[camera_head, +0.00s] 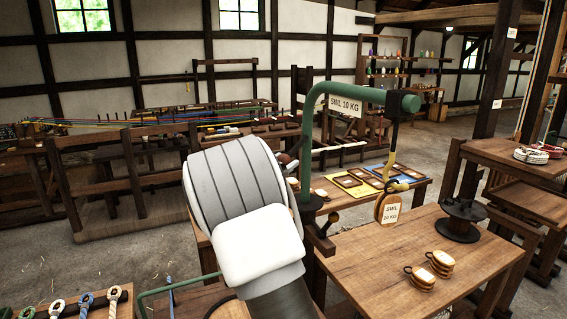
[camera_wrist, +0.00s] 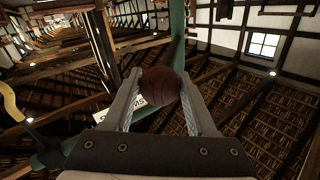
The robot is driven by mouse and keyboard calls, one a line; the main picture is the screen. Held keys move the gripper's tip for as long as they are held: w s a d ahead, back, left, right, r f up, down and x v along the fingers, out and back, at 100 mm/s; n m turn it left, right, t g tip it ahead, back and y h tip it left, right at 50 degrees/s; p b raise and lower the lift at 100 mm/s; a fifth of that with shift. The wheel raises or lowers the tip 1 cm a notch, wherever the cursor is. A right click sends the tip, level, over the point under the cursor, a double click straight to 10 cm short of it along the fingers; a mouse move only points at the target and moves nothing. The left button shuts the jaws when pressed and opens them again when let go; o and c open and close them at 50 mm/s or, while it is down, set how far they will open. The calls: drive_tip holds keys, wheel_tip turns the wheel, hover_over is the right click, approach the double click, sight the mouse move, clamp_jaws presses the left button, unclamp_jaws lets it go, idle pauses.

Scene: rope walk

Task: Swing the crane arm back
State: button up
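The crane arm (camera_head: 352,94) is a green bent pipe on an upright post, with a white "SWL 10 KG" plate (camera_head: 345,106). It reaches right over the wooden table, and a yellow hook with a wooden block (camera_head: 387,208) hangs from its dark end. In the wrist view, my gripper (camera_wrist: 161,78) has its two pale fingers against both sides of a round brown knob (camera_wrist: 160,87), close to the green pipe (camera_wrist: 177,40). In the head view my own arm hides most of the gripper; a dark red knob (camera_head: 283,159) shows beside the post.
A further bench with a yellow sheet (camera_head: 372,178) lies behind. Wooden shelving with rope coils (camera_head: 535,154) stands right.

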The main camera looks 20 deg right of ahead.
clamp_jaws()
